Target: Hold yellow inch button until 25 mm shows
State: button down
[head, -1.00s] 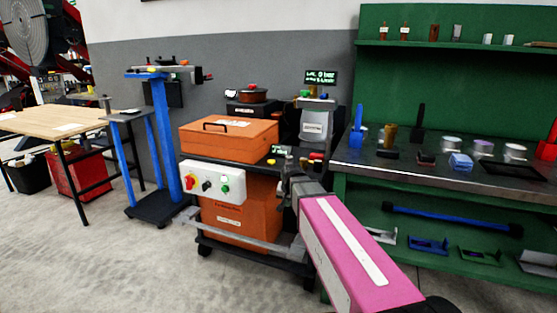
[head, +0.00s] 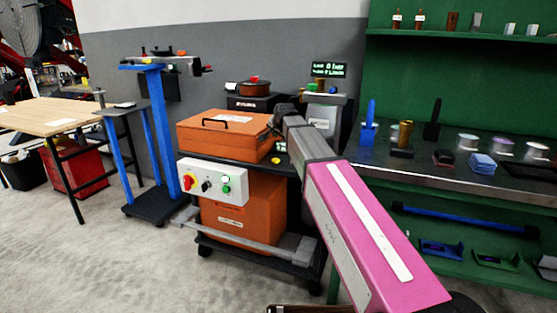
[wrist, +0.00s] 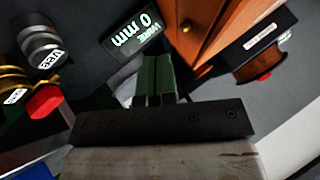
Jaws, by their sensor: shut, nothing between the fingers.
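A small display (wrist: 135,33) reads "WIRE 0 mm" in the wrist view. My gripper (wrist: 158,75) is shut and empty in the wrist view, with its fingers pointing toward the area just below and right of that display. In the head view a small yellow button (head: 276,160) shows on the dark cart top, just left of my arm. I cannot make out the yellow button by my fingertips in the wrist view, nor tell whether the fingers touch anything.
The orange case (head: 225,134) and white control box (head: 212,182) with red, black and green controls stand left of my arm. In the wrist view, a grey knob marked "VEE" (wrist: 40,45), yellow parts (wrist: 12,78) and a red part (wrist: 45,100) sit at left. The green bench (head: 455,170) stands right.

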aim_at(277, 160)
dwell(0.3)
jog(key=shift+f, duration=4.4)
jog(key=shift+f, duration=0.4)
